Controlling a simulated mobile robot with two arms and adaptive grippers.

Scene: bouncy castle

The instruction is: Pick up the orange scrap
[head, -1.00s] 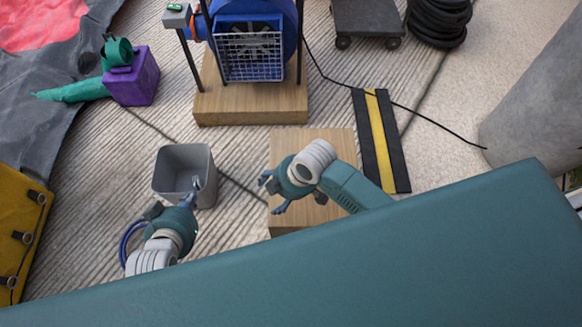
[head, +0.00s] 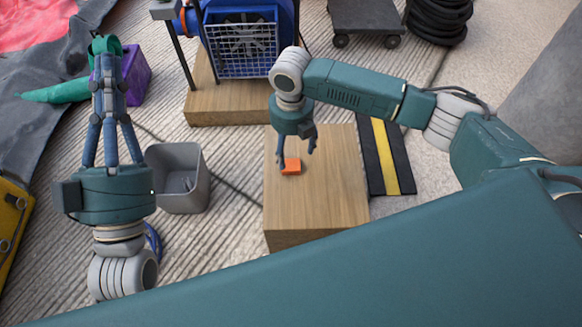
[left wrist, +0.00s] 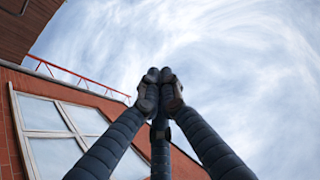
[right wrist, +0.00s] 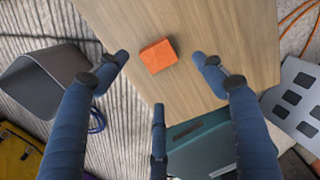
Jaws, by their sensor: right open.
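The orange scrap (head: 291,167) is a small block lying on top of the wooden block (head: 320,206), near its left side. It also shows in the right wrist view (right wrist: 158,55), between and just beyond my open fingertips. My right gripper (head: 298,149) points down above the scrap with its fingers spread, holding nothing. Its fingers also show in the right wrist view (right wrist: 160,75). My left gripper (head: 104,50) is raised at the left with its fingers pointing up. In the left wrist view its fingertips (left wrist: 160,78) meet together with nothing visible between them.
A grey bin (head: 180,205) stands just left of the wooden block, with something grey inside. A blue blower (head: 243,45) on a wooden base stands behind. A purple block (head: 136,76) is at the back left. A black and yellow strip (head: 384,155) lies to the right.

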